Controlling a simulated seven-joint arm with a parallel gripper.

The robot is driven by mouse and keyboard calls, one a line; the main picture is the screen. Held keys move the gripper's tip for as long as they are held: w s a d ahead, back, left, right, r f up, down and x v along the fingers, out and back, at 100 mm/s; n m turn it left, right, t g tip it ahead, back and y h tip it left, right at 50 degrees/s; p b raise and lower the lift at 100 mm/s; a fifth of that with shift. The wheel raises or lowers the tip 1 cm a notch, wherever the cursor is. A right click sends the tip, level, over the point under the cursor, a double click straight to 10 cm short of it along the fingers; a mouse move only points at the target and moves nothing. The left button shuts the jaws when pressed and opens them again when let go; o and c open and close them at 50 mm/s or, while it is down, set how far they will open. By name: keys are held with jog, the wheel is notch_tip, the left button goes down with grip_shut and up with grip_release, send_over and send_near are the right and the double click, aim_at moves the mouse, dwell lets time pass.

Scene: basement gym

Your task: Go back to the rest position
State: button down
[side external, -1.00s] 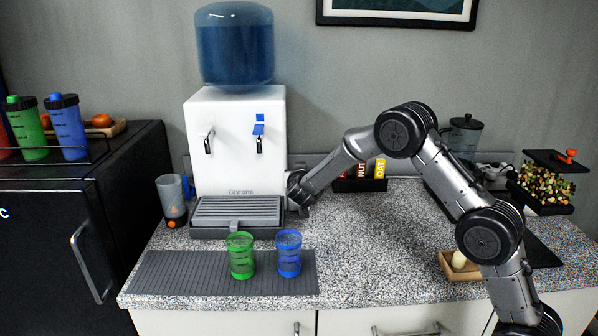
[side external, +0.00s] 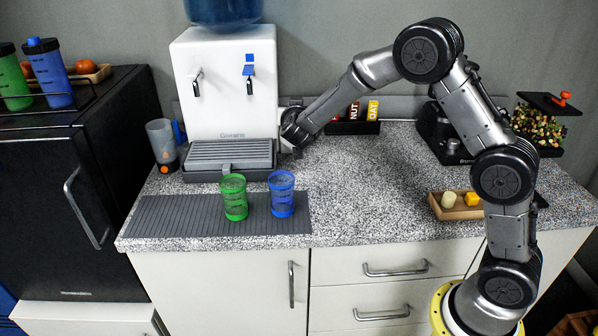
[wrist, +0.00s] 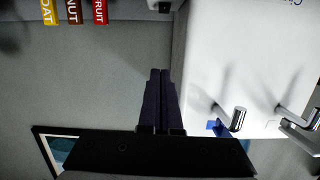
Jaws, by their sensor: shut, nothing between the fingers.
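My gripper (wrist: 160,72) is shut and empty in the wrist view, its two dark fingers together in front of the grey wall. In the side external view my wrist is just right of the white water dispenser, beside its drip tray; the fingertips cannot be made out there. The dispenser (side external: 225,90) also fills the right of the wrist view (wrist: 245,60), where the picture is upside down and its taps show close to the fingers. A green cup (side external: 234,198) and a blue cup (side external: 282,195) stand upright on the grey mat (side external: 165,218), apart from my gripper.
A dark rack of snack bars (side external: 352,125) stands behind my forearm. A wooden tray (side external: 455,208) with two small blocks lies near my lower arm. The counter's middle (side external: 365,190) is clear.

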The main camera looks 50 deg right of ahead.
jog(key=s+r+t, duration=0.2)
jog(key=s+r, duration=0.1)
jog(key=r, duration=0.8)
jog(key=s+a+r+n+t+y, duration=0.45)
jog(key=s+a+r+y, duration=0.35)
jog(key=r, duration=0.3)
jog(key=s+a+f+n+g+y, duration=0.2)
jog(key=s+a+f+n, duration=0.15)
jog(key=s, duration=0.45)
jog(key=s+a+f+n+g+y, duration=0.2)
jog(key=s+a+f, duration=0.15)
jog(key=s, duration=0.45)
jog(key=s+d+f+g+h, duration=0.1)
jog(key=s+d+f+g, duration=0.1)
jog(key=s+f+g, duration=0.6)
jog(key=s+f, duration=0.5)
jog(key=s, duration=0.1)
jog(key=shift+s+d+f, duration=0.15)
jog(key=shift+d+f, duration=0.15)
jog(key=shift+f, duration=0.05)
